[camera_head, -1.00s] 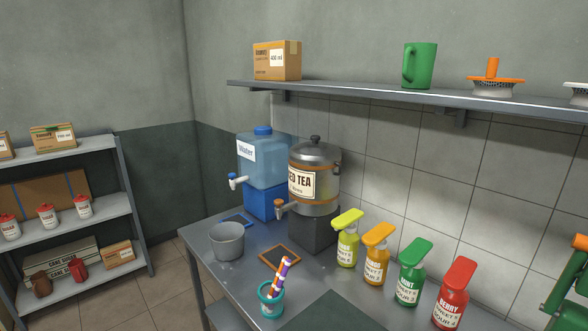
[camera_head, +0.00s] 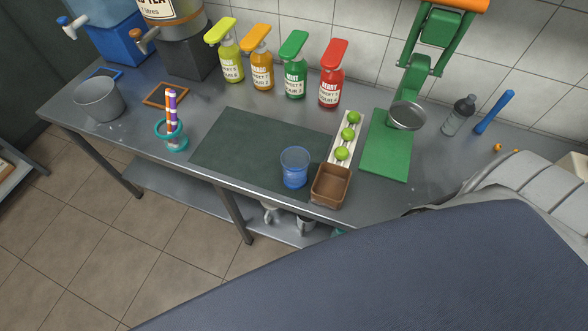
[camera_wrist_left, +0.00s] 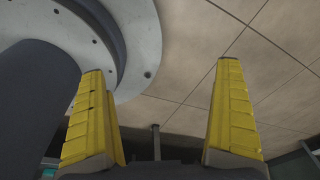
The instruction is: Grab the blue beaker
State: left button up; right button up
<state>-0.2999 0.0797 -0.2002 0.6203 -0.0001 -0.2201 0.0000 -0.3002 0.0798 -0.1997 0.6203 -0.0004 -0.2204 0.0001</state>
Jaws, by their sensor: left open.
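Neither gripper shows in the head view. In the left wrist view my left gripper (camera_wrist_left: 160,110) has its two yellow fingers wide apart with nothing between them. That view shows floor tiles and a grey round base behind the fingers, and no beaker. My right gripper is not in view.
A brown open box (camera_head: 331,186) stands close right of the beaker, with a tray of limes (camera_head: 349,132) behind it and a green press (camera_head: 388,150) to the right. Syrup bottles (camera_head: 331,88) line the back. A teal cup with straws (camera_head: 174,134) stands left. The mat's middle is clear.

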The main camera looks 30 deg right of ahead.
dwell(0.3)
pick_arm(q)
jog(key=c, duration=0.7)
